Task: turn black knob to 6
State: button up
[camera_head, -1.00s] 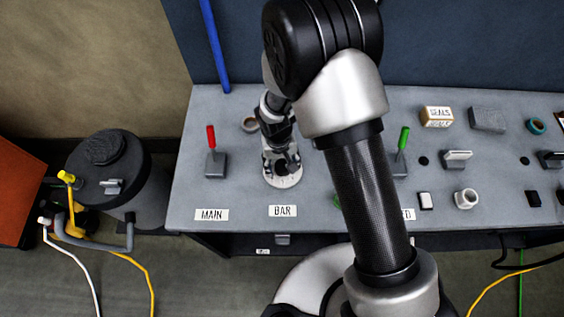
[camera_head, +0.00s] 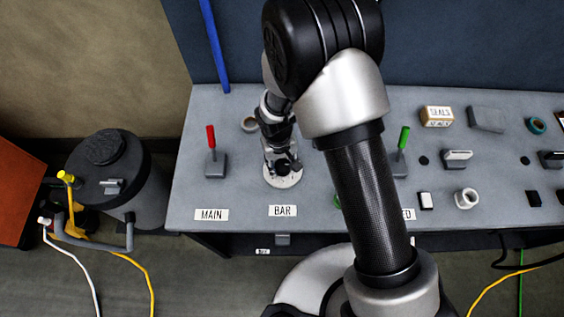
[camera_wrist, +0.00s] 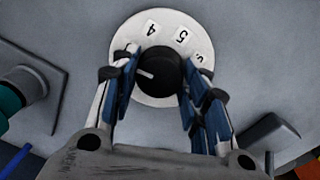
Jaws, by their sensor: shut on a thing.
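The black knob (camera_wrist: 160,72) sits in the middle of a white round dial (camera_wrist: 158,17) in the wrist view. The dial's rim also shows in the head view (camera_head: 284,183), above the BAR label (camera_head: 283,210). My gripper (camera_wrist: 158,82) is shut on the knob, one blue-padded finger on each side. The knob's white mark points left in the wrist view, toward the left finger. The numbers 4 and 5 are readable at the dial's upper edge; a number at right and one at left are partly hidden by the fingers.
A red-handled lever (camera_head: 211,138) stands left of the dial, a green-handled lever (camera_head: 403,138) to its right, partly behind my arm. Blocks and a white ring (camera_head: 466,198) are farther right on the grey bench.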

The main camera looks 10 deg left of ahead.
aim_at(280, 167)
jog(key=n, duration=0.4)
jog(key=shift+n+p, duration=0.5)
jog(key=shift+n, duration=1.1)
jog(key=o, duration=1)
jog(key=shift+o, duration=0.2)
notch_tip(280, 167, up, 12)
jog(key=shift+s+a, duration=0.15)
jog(key=shift+s, duration=0.3)
